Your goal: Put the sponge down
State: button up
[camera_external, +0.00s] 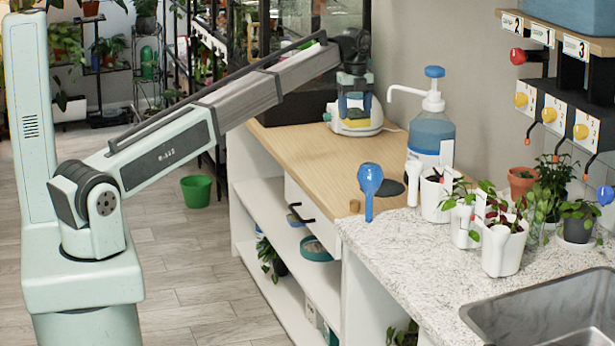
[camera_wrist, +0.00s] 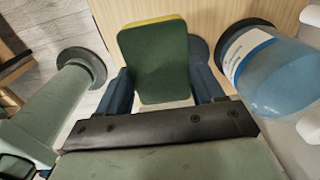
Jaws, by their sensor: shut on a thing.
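The sponge (camera_wrist: 155,62) is a dark green block with a yellow layer along its far edge in the wrist view. My gripper (camera_wrist: 163,85) is shut on it, with a dark blue finger at each side. In the external view my gripper (camera_external: 354,100) points down at the back of the wooden counter (camera_external: 312,155).
The white device (camera_external: 350,127) with a cord stands at the counter's back. A blue-liquid pump bottle (camera_external: 431,135) stands to the right and also shows close in the wrist view (camera_wrist: 270,75). A blue bulb-shaped thing (camera_external: 370,185) and potted plants are nearer. The wooden counter's middle is clear.

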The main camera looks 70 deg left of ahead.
aim_at(355, 113)
notch_tip(355, 113, down, 16)
jog(key=shift+r, duration=0.1)
dwell(0.6)
jog(key=shift+f, duration=0.4)
jog(key=o, duration=1)
notch_tip(355, 113, up, 13)
jog(key=shift+f, duration=0.1)
